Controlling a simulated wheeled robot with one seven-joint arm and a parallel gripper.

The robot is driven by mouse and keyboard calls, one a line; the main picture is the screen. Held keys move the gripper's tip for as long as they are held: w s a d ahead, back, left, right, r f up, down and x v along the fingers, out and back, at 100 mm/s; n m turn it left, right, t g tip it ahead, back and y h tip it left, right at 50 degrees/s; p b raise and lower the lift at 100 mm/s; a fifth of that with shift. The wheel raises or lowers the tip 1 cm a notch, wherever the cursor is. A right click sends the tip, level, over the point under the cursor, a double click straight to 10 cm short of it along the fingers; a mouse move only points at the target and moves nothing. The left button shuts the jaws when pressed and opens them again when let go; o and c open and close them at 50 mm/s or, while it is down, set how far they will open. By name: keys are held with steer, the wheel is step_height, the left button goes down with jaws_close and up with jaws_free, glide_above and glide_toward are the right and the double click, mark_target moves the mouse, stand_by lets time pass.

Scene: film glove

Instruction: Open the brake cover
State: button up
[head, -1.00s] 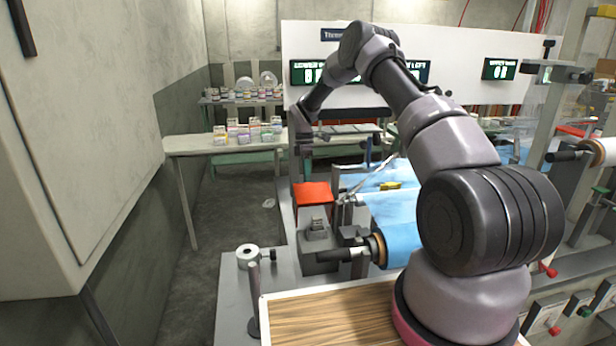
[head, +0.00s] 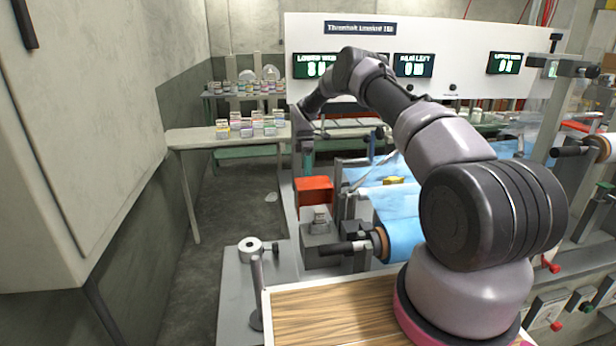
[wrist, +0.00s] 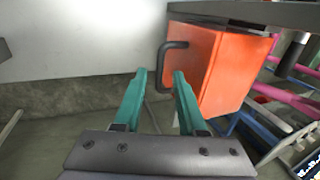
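The brake cover, taken to be the red-orange box, stands beside the roller machine in the head view (head: 314,190). In the wrist view the orange box (wrist: 232,75) fills the upper right, with a dark bent handle (wrist: 162,70) on its left side. My gripper (wrist: 161,73) has two teal fingers spread apart. The handle's upright bar shows between the fingertips; I cannot tell whether they touch it. In the head view the end of my arm is above and behind the red box, and the fingers are not clear there.
A roller with blue film (head: 396,222) lies right of the box. A white roll (head: 249,249) stands at front left. A side table (head: 190,137) carries small boxes. A large cabinet (head: 75,150) walls off the left.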

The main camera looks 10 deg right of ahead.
stand_by(0.3)
steer(key=v, duration=1)
steer(key=shift+r, duration=0.3)
steer(key=shift+w, duration=0.15)
